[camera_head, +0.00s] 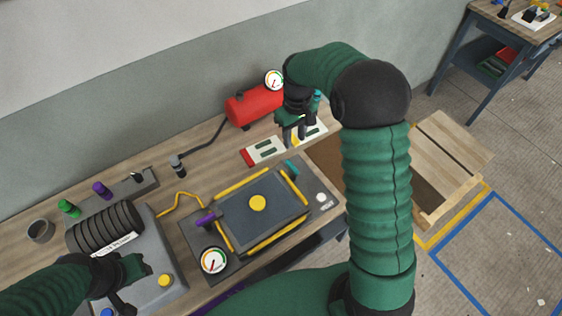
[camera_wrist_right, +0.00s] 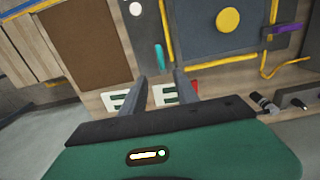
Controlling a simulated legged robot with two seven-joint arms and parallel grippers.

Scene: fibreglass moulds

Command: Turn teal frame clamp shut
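The teal frame clamp (camera_head: 291,167) is a short handle at the upper right corner of the dark mould frame (camera_head: 237,246). In the right wrist view, the teal frame clamp (camera_wrist_right: 159,57) stands just beyond the fingertips, in line with the gap between them. My right gripper (camera_head: 294,138) is above the white cards behind the frame, apart from the clamp. Its fingers (camera_wrist_right: 160,74) are parted with nothing between them. My left gripper (camera_head: 130,284) is at lower left over the grey machine; its fingers are too dark to read.
A purple clamp (camera_head: 206,219) and a gauge (camera_head: 213,261) sit on the frame's left side. A red tank (camera_head: 254,105) stands behind. White cards (camera_head: 265,150) lie beneath my right gripper. The grey machine (camera_head: 165,265) with a black coil fills the left.

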